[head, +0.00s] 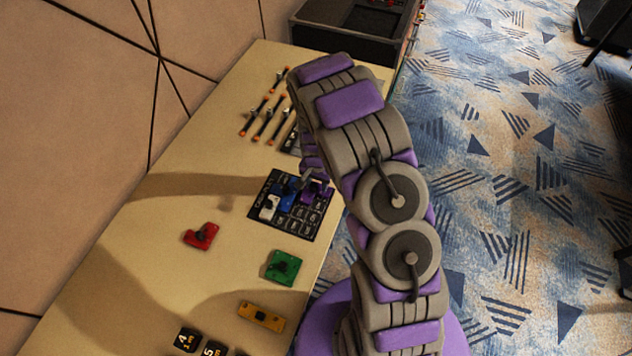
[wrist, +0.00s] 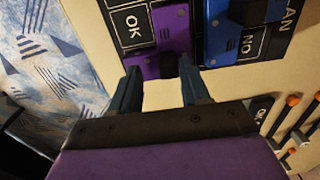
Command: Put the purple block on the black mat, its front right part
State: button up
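The purple block (head: 317,191) lies on the black mat (head: 306,226), along its edge near my arm. In the wrist view the purple block (wrist: 151,64) lies on the mat beside the blue block (wrist: 222,42), with an "OK" cell (wrist: 128,27) at its left. My gripper (wrist: 161,72) is open, its two fingers apart at the near end of the purple block. Nothing is clearly held between them. A dark knob shows near the block's end. In the head view my gripper is mostly hidden behind my arm.
On the same mat are the blue block (head: 287,196) and a white block (head: 269,208). A red block (head: 201,236), a green block (head: 283,267) and a yellow block (head: 261,317) lie on the table. Several orange-tipped sticks (head: 262,120) and a dark bin (head: 345,43) are at the back.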

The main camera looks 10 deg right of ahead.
jog(key=shift+a, duration=1.2)
jog(key=shift+a+r, duration=0.35)
jog(key=shift+r, duration=0.25)
jog(key=d+r, duration=0.1)
jog(key=r, duration=0.1)
jog(key=r+p, duration=0.1)
jog(key=r, duration=0.1)
jog(key=d+r, duration=0.1)
jog(key=r, duration=0.1)
jog(key=shift+w+d+p, duration=0.1)
jog(key=shift+d+p, duration=0.2)
notch_tip(320, 180, up, 5)
send_over(308, 191)
jog(key=s+d+r+n, duration=0.1)
jog(key=s+r+n, duration=0.2)
jog(key=s+r, duration=1.15)
jog(key=s+r+n+g, duration=0.1)
jog(key=s+r, duration=0.4)
jog(key=s, duration=0.5)
jog(key=s+r+n, duration=0.3)
jog(key=s+r, duration=0.2)
jog(key=s, duration=0.4)
jog(key=shift+s+g+p, duration=0.35)
jog(key=shift+g+p, duration=0.05)
